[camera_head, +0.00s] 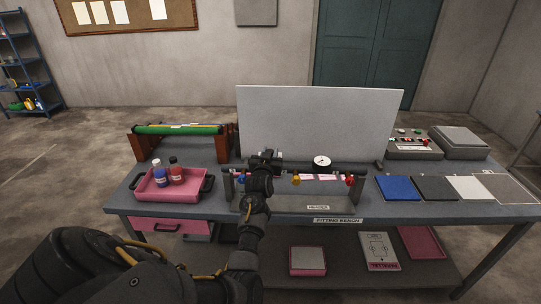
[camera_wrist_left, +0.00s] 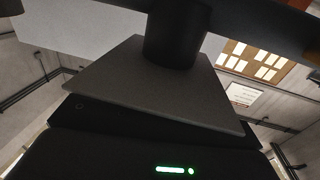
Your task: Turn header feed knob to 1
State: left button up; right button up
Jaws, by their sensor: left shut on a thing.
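The header (camera_head: 318,207) is a low labelled rack on the fitting bench, with a pipe run, a round white gauge (camera_head: 321,162), and blue (camera_head: 241,177), yellow (camera_head: 296,180) and red (camera_head: 349,180) coloured parts along it. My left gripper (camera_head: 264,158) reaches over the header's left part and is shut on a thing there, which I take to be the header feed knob. The knob and its marks are hidden behind my wrist, so its setting cannot be read. The left wrist view shows dark, close shapes that I cannot identify with certainty. My right gripper is out of view.
A white panel (camera_head: 320,120) stands behind the header. Coloured mats (camera_head: 398,188) and a switch box (camera_head: 414,153) lie right. A lower shelf holds boxes.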

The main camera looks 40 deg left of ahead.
pick_arm(q)
jog(key=shift+d+n+g+y+b, duration=0.1)
jog(key=shift+n+g+y+b, duration=0.25)
jog(key=shift+n+g+y, duration=0.8)
jog(key=shift+r+y, duration=0.1)
jog(key=shift+y, duration=0.15)
jog(key=o, duration=0.9)
jog(key=shift+o, duration=0.2)
